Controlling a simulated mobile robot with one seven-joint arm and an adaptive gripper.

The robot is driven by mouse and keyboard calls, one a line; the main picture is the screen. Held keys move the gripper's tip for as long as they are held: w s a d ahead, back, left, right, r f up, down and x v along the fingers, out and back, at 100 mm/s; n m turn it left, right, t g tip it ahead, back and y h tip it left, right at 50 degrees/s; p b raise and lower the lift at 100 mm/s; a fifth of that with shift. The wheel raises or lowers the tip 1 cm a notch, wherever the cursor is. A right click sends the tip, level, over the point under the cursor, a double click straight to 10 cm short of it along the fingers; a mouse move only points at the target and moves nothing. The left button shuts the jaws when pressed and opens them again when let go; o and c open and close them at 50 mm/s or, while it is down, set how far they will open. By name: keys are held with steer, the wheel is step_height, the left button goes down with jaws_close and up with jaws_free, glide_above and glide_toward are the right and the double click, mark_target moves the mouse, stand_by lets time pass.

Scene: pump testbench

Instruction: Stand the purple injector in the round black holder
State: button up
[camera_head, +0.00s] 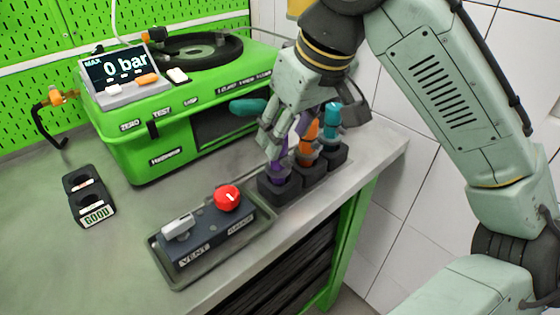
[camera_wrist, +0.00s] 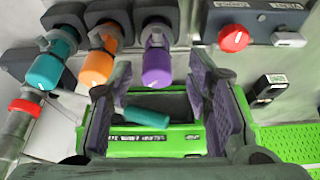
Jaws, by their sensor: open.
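The purple injector (camera_head: 279,171) stands upright in the nearest of a row of square black blocks (camera_head: 266,189) on the bench. It also shows in the wrist view (camera_wrist: 157,62), its purple end toward the camera. My gripper (camera_head: 272,148) is open at its upper part, partly hiding it in the head view. In the wrist view my gripper (camera_wrist: 160,80) has its fingers apart, with the injector showing between their tips; contact cannot be told. A round black ring with a grey centre (camera_head: 203,49) lies on the green machine; whether it is the holder is unclear.
An orange injector (camera_head: 307,140) and a teal one (camera_head: 333,118) stand in neighbouring blocks. A teal part (camera_head: 248,105) juts from the green machine (camera_head: 150,150). A control box with a red knob (camera_head: 228,197) and a black GOOD block (camera_head: 88,195) are on the bench.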

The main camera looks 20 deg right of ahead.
mark_target(280, 172)
steer(key=p+x, duration=0.1)
steer(key=x, duration=0.7)
steer(key=shift+d, duration=0.15)
steer(key=shift+s, duration=0.1)
jaws_close()
